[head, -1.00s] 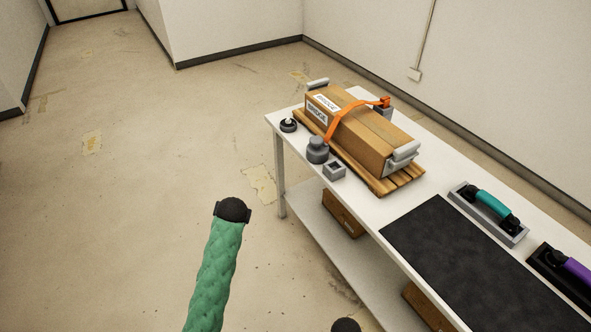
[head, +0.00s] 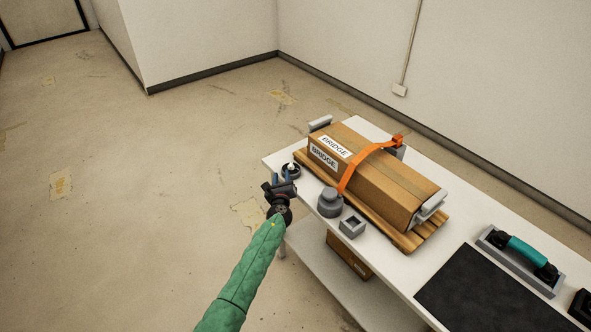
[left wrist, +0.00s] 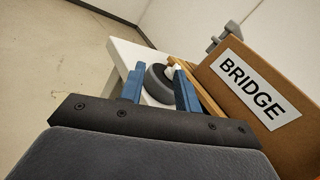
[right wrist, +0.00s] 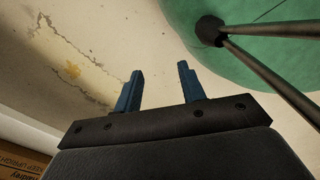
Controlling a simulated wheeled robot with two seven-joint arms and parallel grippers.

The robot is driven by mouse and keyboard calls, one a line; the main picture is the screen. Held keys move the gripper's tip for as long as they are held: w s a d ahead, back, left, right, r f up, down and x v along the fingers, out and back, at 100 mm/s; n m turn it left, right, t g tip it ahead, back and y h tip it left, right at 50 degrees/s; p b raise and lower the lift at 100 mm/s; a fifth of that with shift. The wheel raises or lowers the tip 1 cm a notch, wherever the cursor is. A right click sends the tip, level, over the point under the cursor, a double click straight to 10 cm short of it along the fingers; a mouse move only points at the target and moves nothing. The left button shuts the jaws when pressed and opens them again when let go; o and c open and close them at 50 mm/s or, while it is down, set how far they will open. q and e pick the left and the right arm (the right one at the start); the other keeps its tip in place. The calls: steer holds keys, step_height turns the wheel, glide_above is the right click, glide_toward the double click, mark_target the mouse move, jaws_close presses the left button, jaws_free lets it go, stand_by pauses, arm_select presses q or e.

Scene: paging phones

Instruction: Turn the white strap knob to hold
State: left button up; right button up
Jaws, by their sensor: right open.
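The white strap knob (head: 292,168) sits at the table's far left corner, a white handle on a round dark base. My right gripper (right wrist: 159,70) is open and empty over the floor. Any setting mark on the knob is too small to read.
A box labelled BRIDGE (head: 375,175) lies under an orange strap (head: 365,167) on a wooden pallet (head: 412,243), close beside the knob. A grey round knob (head: 330,203) and a grey square block (head: 352,227) stand nearer. A black mat (head: 490,290) and teal handle (head: 527,257) are right.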

mark_target(290, 167)
arm_select(q)
steer(key=m, duration=0.2)
steer(key=d+m+h, duration=0.2)
steer(key=m, duration=0.1)
steer(key=shift+w+d+r+m, duration=0.1)
steer(key=shift+d+m, duration=0.15)
steer(key=shift+m, duration=0.05)
steer(key=shift+w+d+b, duration=0.1)
steer(key=shift+w+d, duration=0.1)
steer(key=shift+w, duration=0.85)
steer(key=shift+w+d+b, duration=0.1)
steer(key=shift+w+d, duration=0.05)
steer(key=shift+w, duration=0.9)
steer(key=shift+w+d+b, duration=0.1)
steer(key=shift+w+d, duration=0.1)
steer(key=shift+w, duration=1.2)
arm_select(e)
steer(key=w, duration=0.1)
steer(key=w+t, duration=0.1)
steer(key=w, duration=0.1)
steer(key=shift+w+a+r, duration=0.2)
steer(key=shift+w+r, duration=0.1)
arm_select(q)
steer(key=shift+c, duration=0.2)
jaws_close()
arm_select(e)
steer(key=shift+a, duration=0.15)
